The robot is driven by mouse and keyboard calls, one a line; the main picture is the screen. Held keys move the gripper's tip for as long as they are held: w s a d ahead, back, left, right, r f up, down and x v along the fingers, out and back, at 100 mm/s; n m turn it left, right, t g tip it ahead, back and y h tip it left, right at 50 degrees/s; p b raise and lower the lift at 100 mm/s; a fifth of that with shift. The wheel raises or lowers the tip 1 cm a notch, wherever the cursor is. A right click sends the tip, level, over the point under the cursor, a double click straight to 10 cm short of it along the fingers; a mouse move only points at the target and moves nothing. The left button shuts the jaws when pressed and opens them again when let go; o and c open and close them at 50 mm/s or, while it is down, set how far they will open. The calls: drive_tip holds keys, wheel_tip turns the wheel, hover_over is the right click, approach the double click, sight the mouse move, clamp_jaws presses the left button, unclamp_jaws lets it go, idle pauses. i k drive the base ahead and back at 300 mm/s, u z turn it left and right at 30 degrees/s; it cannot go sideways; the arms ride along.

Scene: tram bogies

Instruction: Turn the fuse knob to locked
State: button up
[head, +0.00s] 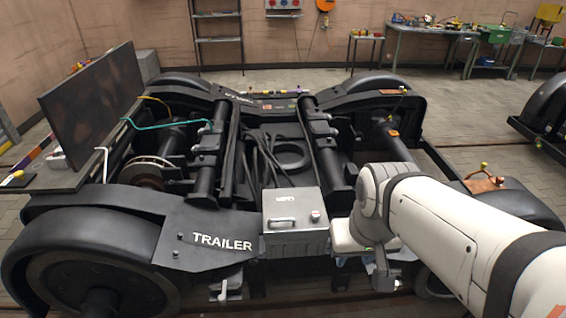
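A grey metal box (293,205) sits at the front middle of the bogie frame, right of the word TRAILER. It carries a small white label, too small to read surely. Its front has a handle (283,224) on the left and a small light knob (315,216) on the right, probably the fuse knob. Its turn position is too small to tell. My white arm reaches in from the lower right, its wrist close to the right side of the box. My gripper (382,278) seems to be the grey part below the wrist, right of and lower than the knob, apart from it. Its fingers are not clear.
The dark bogie (215,230) fills the middle, with black cables (265,160) coiled inside. An upright dark panel (95,105) stands on the left. A workbench (430,35) with tools stands at the back right. Paved floor (300,78) lies free behind the bogie.

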sight(316, 215)
drive_tip(key=u, duration=0.05)
drive_tip(key=k, duration=0.65)
drive_tip(key=u, duration=0.45)
drive_tip(key=i, duration=1.65)
drive_tip(key=z, duration=0.5)
